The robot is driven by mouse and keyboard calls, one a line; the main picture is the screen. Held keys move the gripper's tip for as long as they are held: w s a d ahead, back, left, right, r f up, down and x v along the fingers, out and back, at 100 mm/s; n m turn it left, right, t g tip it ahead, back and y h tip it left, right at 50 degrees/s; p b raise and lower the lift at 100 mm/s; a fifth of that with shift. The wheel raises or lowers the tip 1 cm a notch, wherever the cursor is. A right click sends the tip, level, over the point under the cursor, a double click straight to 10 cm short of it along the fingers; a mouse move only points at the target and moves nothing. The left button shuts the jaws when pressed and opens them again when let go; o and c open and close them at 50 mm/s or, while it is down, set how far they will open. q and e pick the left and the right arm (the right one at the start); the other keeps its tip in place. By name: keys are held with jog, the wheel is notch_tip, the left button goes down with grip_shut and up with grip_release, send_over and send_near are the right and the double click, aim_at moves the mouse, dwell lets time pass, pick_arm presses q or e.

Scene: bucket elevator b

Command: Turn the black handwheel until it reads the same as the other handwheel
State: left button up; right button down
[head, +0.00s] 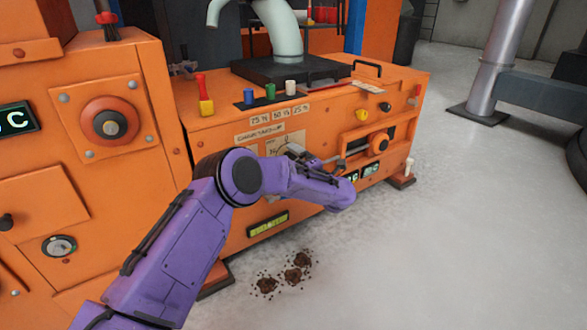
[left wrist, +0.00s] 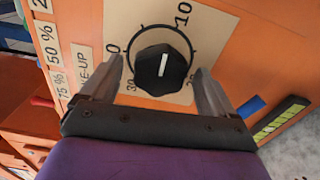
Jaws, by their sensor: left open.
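The black handwheel (left wrist: 162,68), a faceted knob with a white mark, sits on a tan dial plate in the left wrist view. The dial shows 0, 10, 20 and 30. The white mark stands nearly upright in the picture, its upper end between 0 and 10. My left gripper (left wrist: 160,75) is open, with one finger on each side of the knob; I cannot tell whether they touch it. In the head view my left gripper (head: 303,153) is at the dial plate (head: 275,144) and hides most of it. Which other handwheel is meant is unclear. My right gripper is out of view.
A red-rimmed round wheel (head: 110,124) is on the left cabinet. Colored blocks (head: 270,91) stand on the ledge. Dark debris (head: 297,267) lies on the open floor.

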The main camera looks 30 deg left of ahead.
pick_arm(q)
jog(key=shift+x, duration=0.8)
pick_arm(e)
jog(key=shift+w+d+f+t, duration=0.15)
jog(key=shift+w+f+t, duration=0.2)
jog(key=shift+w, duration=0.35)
